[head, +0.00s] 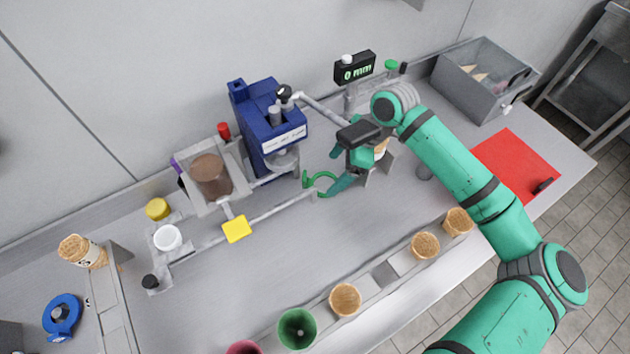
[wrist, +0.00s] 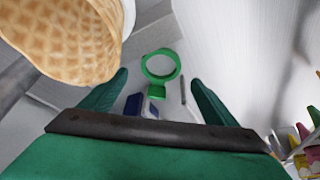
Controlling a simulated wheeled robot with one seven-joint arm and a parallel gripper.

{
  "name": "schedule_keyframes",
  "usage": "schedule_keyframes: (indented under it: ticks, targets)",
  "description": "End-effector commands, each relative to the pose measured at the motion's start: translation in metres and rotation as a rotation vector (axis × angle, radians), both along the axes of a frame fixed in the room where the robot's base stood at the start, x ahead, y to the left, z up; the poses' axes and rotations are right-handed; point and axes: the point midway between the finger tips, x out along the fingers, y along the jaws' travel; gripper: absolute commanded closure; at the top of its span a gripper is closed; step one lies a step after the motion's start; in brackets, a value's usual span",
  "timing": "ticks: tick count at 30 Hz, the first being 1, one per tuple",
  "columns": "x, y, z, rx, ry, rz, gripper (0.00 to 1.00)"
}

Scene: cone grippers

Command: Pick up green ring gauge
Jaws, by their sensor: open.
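The green ring gauge (head: 306,179) is a ring with a short block-like handle, near the middle of the counter in the head view, in front of the blue machine. In the wrist view the ring gauge (wrist: 157,91) lies ahead, between the two fingers in the picture, with its handle toward me. My gripper (head: 331,173) is open and empty, beside the ring's right side. Its fingers (wrist: 158,80) are spread apart in the wrist view. I cannot tell how far the tips are from the ring.
A waffle cone (wrist: 70,35) is close at the wrist view's upper left. The blue machine (head: 268,125) and a metal rail with a yellow tag (head: 236,229) stand near the gauge. A row of cones (head: 425,245) lines the front edge. A red mat (head: 512,165) lies right.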

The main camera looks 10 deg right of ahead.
Motion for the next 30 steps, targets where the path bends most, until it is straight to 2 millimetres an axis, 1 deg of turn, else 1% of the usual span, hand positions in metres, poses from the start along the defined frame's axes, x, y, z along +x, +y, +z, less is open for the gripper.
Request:
schedule_keyframes:
  ticks: [5,12,15,23,26,27,28,29,30]
  targets:
    - [0.001,0.005,-0.010,0.000,0.000,0.000,0.18]
    - [0.003,0.020,-0.040,0.000,-0.001,-0.001,0.18]
    - [0.004,0.022,-0.047,0.000,0.000,-0.002,0.18]
    - [0.004,0.023,-0.049,0.001,-0.001,-0.004,0.18]
    - [0.004,0.022,-0.049,0.001,-0.002,-0.004,0.40]
    - [0.004,0.022,-0.049,0.001,-0.002,-0.004,0.49]
    - [0.004,0.022,-0.049,0.001,-0.001,-0.005,0.56]
    - [0.004,0.022,-0.049,0.001,-0.001,-0.005,0.62]
    - [0.004,0.022,-0.049,0.000,-0.001,-0.005,0.62]
